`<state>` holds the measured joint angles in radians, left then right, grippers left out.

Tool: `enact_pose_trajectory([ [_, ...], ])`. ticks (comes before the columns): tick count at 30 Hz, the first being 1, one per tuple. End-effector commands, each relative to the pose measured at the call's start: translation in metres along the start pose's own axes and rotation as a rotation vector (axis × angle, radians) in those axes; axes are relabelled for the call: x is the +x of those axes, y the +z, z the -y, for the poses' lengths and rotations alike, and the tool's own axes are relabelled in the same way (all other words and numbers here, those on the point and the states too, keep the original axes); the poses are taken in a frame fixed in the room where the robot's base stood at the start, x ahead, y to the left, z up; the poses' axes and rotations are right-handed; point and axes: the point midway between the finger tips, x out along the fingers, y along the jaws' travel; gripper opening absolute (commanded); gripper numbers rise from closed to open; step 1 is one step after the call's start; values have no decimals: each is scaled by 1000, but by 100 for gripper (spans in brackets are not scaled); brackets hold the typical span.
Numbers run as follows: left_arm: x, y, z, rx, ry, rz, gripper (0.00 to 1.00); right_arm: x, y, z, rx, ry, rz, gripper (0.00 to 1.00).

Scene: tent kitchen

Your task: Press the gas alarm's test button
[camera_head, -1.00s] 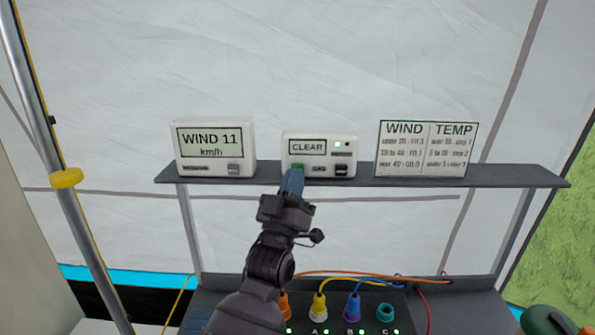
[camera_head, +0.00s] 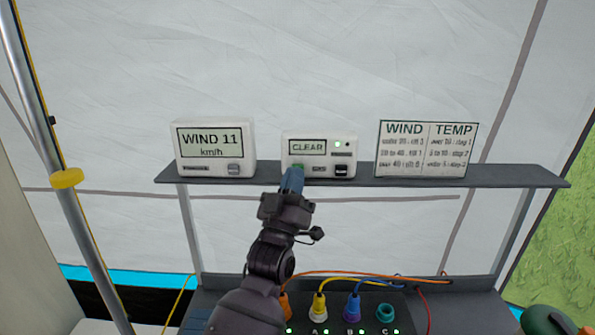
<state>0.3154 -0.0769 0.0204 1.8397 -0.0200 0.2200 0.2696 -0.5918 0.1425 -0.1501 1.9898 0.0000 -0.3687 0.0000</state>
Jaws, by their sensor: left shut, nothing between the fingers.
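The gas alarm (camera_head: 321,147) is a small white box on the grey shelf. Its display reads CLEAR, and a green light glows at its upper right. A green button (camera_head: 297,167) shows at its lower left, partly hidden by my gripper. My left gripper (camera_head: 292,178) is shut and empty, with its blue-grey fingertips just in front of and below the green button. I cannot tell whether the tips touch it. A dark switch sits at the alarm's lower right. My right gripper is not in view.
A wind meter (camera_head: 214,148) reading WIND 11 km/h stands left of the alarm on the shelf (camera_head: 510,176). A WIND and TEMP chart (camera_head: 426,149) stands to the right. Below, a panel holds coloured connectors (camera_head: 352,307) and cables. A metal pole (camera_head: 62,150) rises at the left.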

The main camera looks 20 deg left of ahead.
Motion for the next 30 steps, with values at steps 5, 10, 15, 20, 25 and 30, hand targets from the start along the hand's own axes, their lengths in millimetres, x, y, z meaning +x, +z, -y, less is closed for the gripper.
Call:
enact_pose_trajectory([
  [5,1,1,1,0,0,0,0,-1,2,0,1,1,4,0],
  [10,0,1,1,0,0,0,0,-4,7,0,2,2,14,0],
  [15,1,1,1,1,0,0,0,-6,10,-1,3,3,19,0],
  [20,2,2,2,1,0,0,0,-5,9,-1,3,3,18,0],
  [25,3,3,3,1,0,0,0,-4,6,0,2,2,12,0],
  [30,4,4,4,1,0,0,0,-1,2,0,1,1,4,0],
])
